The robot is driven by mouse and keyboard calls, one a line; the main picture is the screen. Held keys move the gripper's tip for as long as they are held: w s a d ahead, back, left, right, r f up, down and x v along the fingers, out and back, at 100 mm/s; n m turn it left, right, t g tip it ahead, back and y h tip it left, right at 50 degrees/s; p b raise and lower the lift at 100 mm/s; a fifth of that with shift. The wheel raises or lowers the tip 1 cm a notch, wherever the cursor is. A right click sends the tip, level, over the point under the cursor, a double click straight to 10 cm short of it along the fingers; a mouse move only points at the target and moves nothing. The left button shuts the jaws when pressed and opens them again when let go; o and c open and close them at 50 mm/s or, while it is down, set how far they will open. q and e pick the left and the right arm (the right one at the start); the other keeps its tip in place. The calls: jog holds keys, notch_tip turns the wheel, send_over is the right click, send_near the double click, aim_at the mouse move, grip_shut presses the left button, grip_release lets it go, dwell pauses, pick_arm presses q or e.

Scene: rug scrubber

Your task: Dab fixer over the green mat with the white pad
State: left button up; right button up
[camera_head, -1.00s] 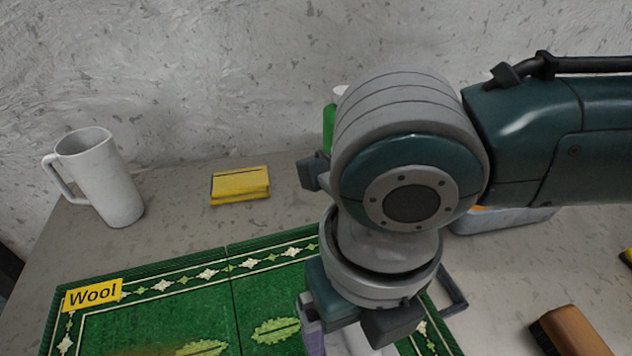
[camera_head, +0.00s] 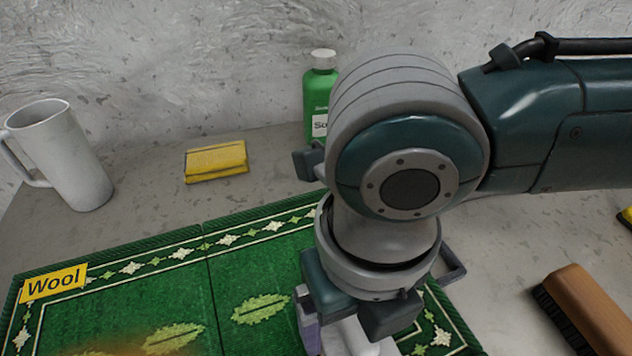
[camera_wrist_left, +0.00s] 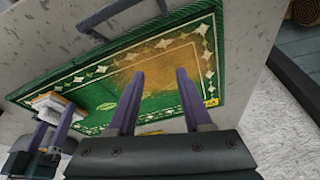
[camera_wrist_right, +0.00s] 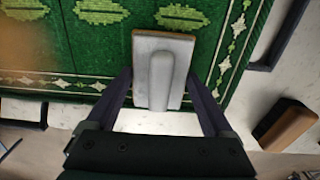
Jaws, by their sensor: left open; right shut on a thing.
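The green mat (camera_head: 235,262) lies on the table with a yellow "Wool" label at its left corner. A brown stain (camera_wrist_left: 150,68) spreads over part of it. My right gripper (camera_wrist_right: 162,92) is shut on the white pad (camera_wrist_right: 146,88), which is over the mat's patterned border, away from the stain. I cannot tell if the pad touches the mat. In the head view my right arm hides much of the pad. My left gripper (camera_wrist_left: 157,88) is open and empty, with the mat beyond its fingers; it is outside the head view.
A white mug (camera_head: 65,160) and a folded yellow cloth or sponge (camera_head: 216,161) stand behind the mat. A green bottle (camera_head: 317,95) with a white cap is partly behind my right arm.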

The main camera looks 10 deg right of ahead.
pick_arm(q)
jog(key=shift+d+f, duration=0.1)
pick_arm(e)
jog(key=shift+f, duration=0.2)
pick_arm(q)
jog(key=shift+f+b, duration=0.3)
jog(key=shift+b, duration=0.15)
pick_arm(e)
jog(key=shift+f, duration=0.5)
pick_arm(q)
jog(key=shift+r, duration=0.1)
pick_arm(e)
notch_tip(320, 180, up, 5)
jog(key=p, duration=0.5)
pick_arm(q)
notch_tip(320, 180, up, 5)
jog(key=shift+f, duration=0.1)
pick_arm(e)
jog(key=shift+f, duration=0.15)
